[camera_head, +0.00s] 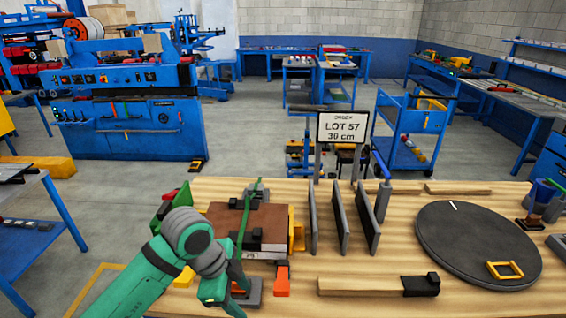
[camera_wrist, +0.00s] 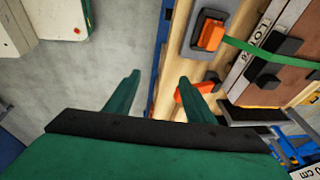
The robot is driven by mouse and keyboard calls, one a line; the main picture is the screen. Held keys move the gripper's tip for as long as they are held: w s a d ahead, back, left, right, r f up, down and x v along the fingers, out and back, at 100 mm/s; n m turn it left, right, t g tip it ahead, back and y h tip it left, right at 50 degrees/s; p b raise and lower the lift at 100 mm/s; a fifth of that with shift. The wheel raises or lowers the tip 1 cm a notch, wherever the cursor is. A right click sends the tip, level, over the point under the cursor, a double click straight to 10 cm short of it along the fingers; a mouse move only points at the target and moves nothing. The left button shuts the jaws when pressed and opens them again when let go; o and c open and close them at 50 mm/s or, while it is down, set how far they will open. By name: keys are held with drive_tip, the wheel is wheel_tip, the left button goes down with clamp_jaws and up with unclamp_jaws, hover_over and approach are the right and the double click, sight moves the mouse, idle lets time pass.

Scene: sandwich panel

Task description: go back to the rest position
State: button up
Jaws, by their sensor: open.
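My gripper (camera_head: 226,288) is low at the table's front left edge, in front of the panel stack. In the wrist view its two green fingers (camera_wrist: 158,80) are apart with nothing between them. The stack (camera_head: 248,222) has a brown top and a green strap (camera_head: 246,208) across it; part of its left front is hidden by my arm. The strap also shows in the wrist view (camera_wrist: 268,50). An orange clamp piece (camera_head: 282,281) stands at the stack's front. In the wrist view, an orange block on a grey base (camera_wrist: 211,34) lies beyond the fingers.
The wooden table (camera_head: 455,205) carries several upright dark plates (camera_head: 339,219), a round dark disc (camera_head: 470,236) with a yellow handle, and a wooden bar (camera_head: 360,286). A sign (camera_head: 342,127) reads LOT 57, 30 cm. Open floor lies left, before a blue machine (camera_head: 130,110).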

drive_tip(key=w+d+r+n+t+h, duration=0.1)
drive_tip(key=w+d+n+t+h, duration=0.25)
drive_tip(key=d, duration=0.45)
drive_tip(key=w+d+r+n+t+h, duration=0.2)
drive_tip(key=d+n+t, duration=0.25)
drive_tip(key=d, duration=0.45)
drive_tip(key=w+d+r+n+t+h, duration=0.1)
drive_tip(key=w+d+n+t+h, duration=0.25)
drive_tip(key=d, duration=0.45)
drive_tip(key=s+a+f+n+t+y, duration=0.25)
drive_tip(key=s+f+n+y, duration=0.25)
drive_tip(key=s+f, duration=0.4)
drive_tip(key=s+a+f+n+t+y, duration=0.1)
drive_tip(key=s+a+f+n+y, duration=0.4)
drive_tip(key=s+f, duration=0.35)
drive_tip(key=s+a+m+y, duration=0.1)
drive_tip(key=s+a, duration=0.2)
drive_tip(key=s, duration=0.8)
drive_tip(key=s+a+f+m+g+y, duration=0.1)
drive_tip(key=s+a, duration=0.3)
drive_tip(key=s, duration=0.8)
drive_tip(key=shift+a+m, duration=0.2)
drive_tip(key=shift+m, duration=0.35)
